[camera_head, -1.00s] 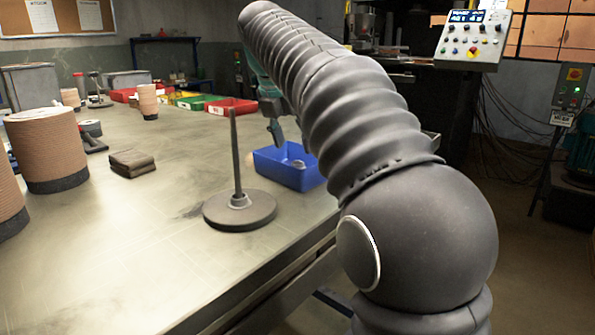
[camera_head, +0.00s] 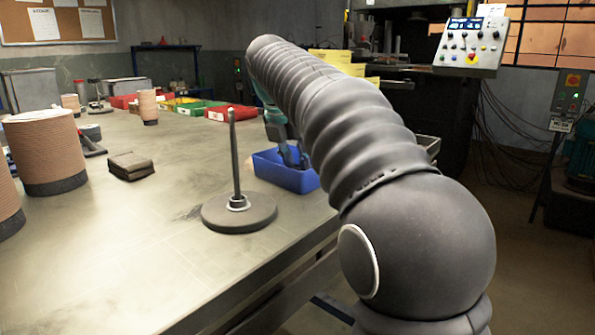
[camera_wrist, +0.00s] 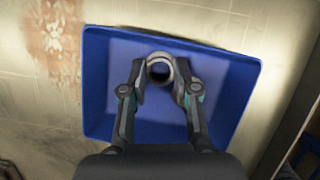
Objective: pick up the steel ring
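The steel ring (camera_wrist: 160,68) is a small grey metal ring with a dark hole. It lies inside the blue bin (camera_wrist: 97,100), near the bin's far wall in the wrist view. My gripper (camera_wrist: 161,72) reaches down into the bin with one finger on each side of the ring. The fingers are spread and very close to the ring; I cannot tell whether either touches it. In the head view, my gripper (camera_head: 292,156) is partly inside the blue bin (camera_head: 285,179), and the ring is not clearly visible behind it.
A round base with an upright rod (camera_head: 238,205) stands on the table left of the bin. Red (camera_head: 232,112), green and yellow bins sit behind. The table's front middle is clear.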

